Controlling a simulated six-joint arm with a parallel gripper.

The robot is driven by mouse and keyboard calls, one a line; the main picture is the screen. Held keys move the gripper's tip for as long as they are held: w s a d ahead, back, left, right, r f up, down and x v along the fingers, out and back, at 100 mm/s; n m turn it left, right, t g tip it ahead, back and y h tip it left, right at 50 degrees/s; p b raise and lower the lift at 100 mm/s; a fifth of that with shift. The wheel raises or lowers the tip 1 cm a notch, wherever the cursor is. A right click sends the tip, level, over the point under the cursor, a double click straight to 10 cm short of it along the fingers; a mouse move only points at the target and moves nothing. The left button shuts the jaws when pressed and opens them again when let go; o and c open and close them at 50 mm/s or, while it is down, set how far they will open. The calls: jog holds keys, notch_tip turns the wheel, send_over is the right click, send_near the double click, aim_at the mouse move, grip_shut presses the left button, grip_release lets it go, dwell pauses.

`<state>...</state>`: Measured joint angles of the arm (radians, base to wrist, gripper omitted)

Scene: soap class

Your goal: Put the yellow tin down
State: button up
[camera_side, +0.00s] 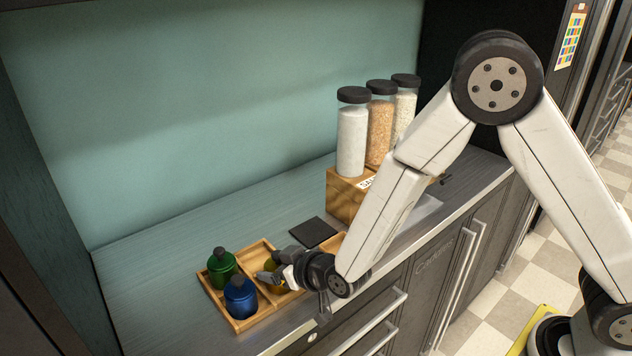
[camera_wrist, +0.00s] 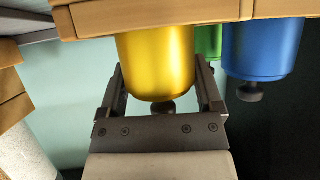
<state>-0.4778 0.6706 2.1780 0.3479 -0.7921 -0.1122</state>
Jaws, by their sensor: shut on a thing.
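The yellow tin (camera_side: 278,288) is in the right part of a wooden tray (camera_side: 262,316), mostly covered by my gripper (camera_side: 276,265) in the side view. In the wrist view, which shows the scene upside down, the yellow tin (camera_wrist: 155,62) sits between the fingers of my gripper (camera_wrist: 160,70), which is shut on it. Its base is hidden behind the tray wall (camera_wrist: 150,17), so I cannot tell whether it touches the tray floor. Its dark knob points away from the tray and it looks upright.
A green tin (camera_side: 221,267) and a blue tin (camera_side: 240,298) stand in the tray's left part, close to my gripper. A dark square plate (camera_side: 313,232) lies behind. Tall jars (camera_side: 352,135) stand in a wooden block (camera_side: 345,197) to the right. The counter's left back is clear.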

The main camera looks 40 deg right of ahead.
jog(key=shift+f, duration=0.1)
jog(key=o, duration=1.2)
jog(key=shift+s+d+r, duration=0.1)
jog(key=shift+s+r, duration=0.35)
jog(key=shift+s, duration=0.05)
jog(key=shift+v, duration=5.45)
jog(key=shift+d+f, duration=0.1)
